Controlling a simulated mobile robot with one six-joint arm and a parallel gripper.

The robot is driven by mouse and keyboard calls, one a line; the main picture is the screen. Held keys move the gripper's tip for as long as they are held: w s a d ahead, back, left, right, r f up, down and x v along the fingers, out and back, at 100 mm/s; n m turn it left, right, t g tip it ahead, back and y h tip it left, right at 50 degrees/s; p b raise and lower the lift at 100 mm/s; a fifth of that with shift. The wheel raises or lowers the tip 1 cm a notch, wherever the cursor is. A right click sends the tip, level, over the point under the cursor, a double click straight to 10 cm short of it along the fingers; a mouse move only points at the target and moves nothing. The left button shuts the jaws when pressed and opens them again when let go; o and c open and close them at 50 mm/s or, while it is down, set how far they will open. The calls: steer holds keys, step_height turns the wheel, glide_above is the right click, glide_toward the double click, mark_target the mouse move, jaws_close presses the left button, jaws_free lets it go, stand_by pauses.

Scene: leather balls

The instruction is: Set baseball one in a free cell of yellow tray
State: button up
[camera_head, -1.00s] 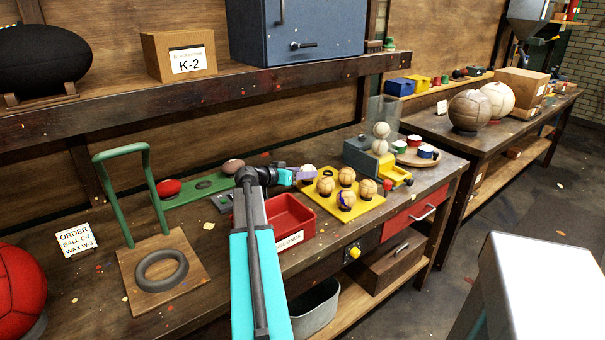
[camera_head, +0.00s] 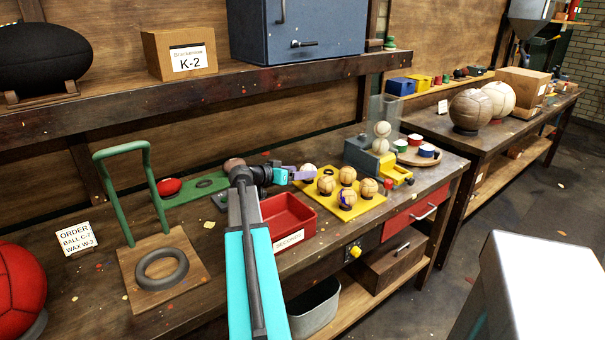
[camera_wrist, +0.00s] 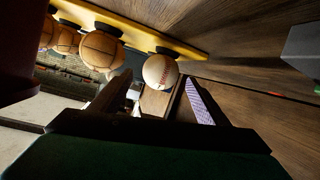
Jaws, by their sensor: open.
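The yellow tray (camera_head: 354,211) lies on the bench and holds several tan panelled balls (camera_head: 347,175). A pale baseball (camera_head: 308,172) sits at the tray's back left corner. In the wrist view this baseball (camera_wrist: 160,71) shows red stitching and rests against a dark ring seat on the yellow tray edge (camera_wrist: 140,36). My gripper (camera_head: 292,174) is just left of the baseball in the head view. In the wrist view my gripper (camera_wrist: 160,98) is open, its fingers apart, with the baseball beyond the tips between them. I cannot tell which baseball is number one.
A red bin (camera_head: 287,222) stands in front of my gripper. A dispenser (camera_head: 362,157) with two stacked white balls (camera_head: 382,129) stands behind the tray. A green hoop stand (camera_head: 124,190) is farther left.

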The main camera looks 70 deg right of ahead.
steer(key=v, duration=0.4)
steer(key=shift+a+b, duration=0.25)
steer(key=shift+b, duration=0.05)
steer(key=shift+w+a+r, duration=0.15)
steer(key=shift+w+a, duration=0.1)
steer(key=shift+a, duration=0.05)
steer(key=shift+r, duration=0.1)
